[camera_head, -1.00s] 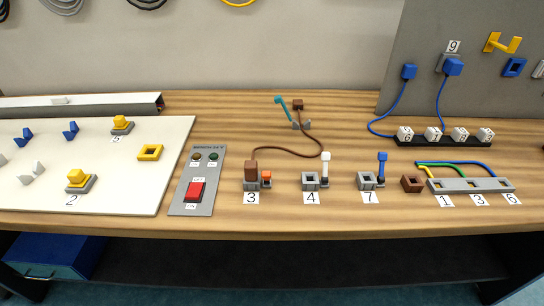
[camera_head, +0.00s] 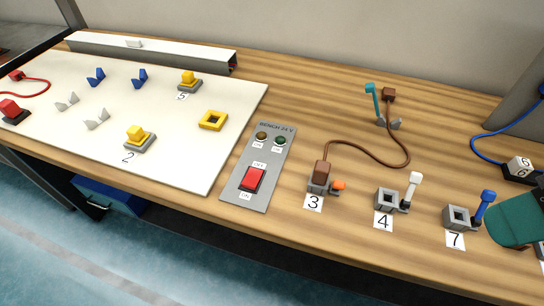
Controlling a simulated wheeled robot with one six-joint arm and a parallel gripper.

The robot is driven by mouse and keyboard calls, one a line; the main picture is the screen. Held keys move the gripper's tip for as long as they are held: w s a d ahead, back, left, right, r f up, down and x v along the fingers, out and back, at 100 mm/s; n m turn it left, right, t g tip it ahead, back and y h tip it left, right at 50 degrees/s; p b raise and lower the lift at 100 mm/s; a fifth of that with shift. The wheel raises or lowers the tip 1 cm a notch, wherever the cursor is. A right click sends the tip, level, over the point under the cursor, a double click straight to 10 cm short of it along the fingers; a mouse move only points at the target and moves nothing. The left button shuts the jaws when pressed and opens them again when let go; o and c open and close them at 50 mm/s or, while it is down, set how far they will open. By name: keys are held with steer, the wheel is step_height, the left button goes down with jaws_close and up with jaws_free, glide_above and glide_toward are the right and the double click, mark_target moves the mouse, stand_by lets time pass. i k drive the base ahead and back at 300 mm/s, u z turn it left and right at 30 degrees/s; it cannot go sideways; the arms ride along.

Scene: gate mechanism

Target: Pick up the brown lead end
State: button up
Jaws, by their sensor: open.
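A brown lead (camera_head: 404,150) curves over the wooden bench. One brown block-shaped end (camera_head: 321,172) stands upright in the grey socket (camera_head: 318,187) labelled 3, with a short orange-tipped lever (camera_head: 338,185) lying low beside it. The other brown end (camera_head: 389,95) is farther back, beside a teal lever (camera_head: 373,97) and a grey clip (camera_head: 390,123); I cannot tell whether it touches them. A dark teal part, which looks like my arm, enters at the right edge near socket 7. My gripper's fingers are not visible.
Sockets 4 (camera_head: 386,200) and 7 (camera_head: 457,217) have raised white and blue levers. A switch panel (camera_head: 259,167) has a red switch and two lamps. A white board (camera_head: 60,120) with yellow and blue parts lies left. Bare wood lies between panel and lead.

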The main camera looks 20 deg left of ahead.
mark_target(321, 169)
steer(key=u, duration=0.1)
steer(key=i, duration=0.15)
steer(key=z, duration=1.7)
steer(key=k, duration=0.8)
steer(key=u, duration=1.8)
